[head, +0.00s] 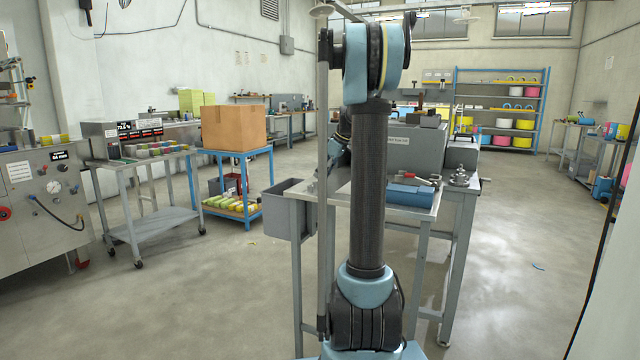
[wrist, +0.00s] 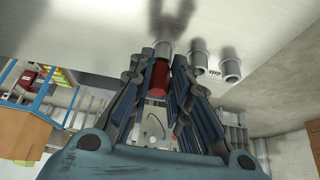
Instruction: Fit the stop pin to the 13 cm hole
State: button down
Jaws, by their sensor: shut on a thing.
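In the wrist view my gripper (wrist: 158,92) is shut on a red cylindrical piece (wrist: 160,76), which I take to be the stop pin. Three grey metal sockets stand in a row on a pale panel: one straight ahead of the red piece (wrist: 164,51), a middle one (wrist: 198,60) and a right one (wrist: 231,69). The red piece lines up with the first socket and meets it in the picture. I cannot tell whether it touches or enters it. A small label between the middle and right sockets is too small to read. In the head view my arm hides the gripper.
In the head view a grey workbench (head: 425,212) ahead carries a blue block (head: 410,195) and a grey machine (head: 412,150). A grey bin (head: 288,210) is at its left side. A blue cart with a cardboard box (head: 233,126) stands left.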

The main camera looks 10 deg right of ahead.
jog(key=c, duration=1.4)
grip_release()
jog(key=shift+f, duration=0.15)
jog(key=v, duration=1.2)
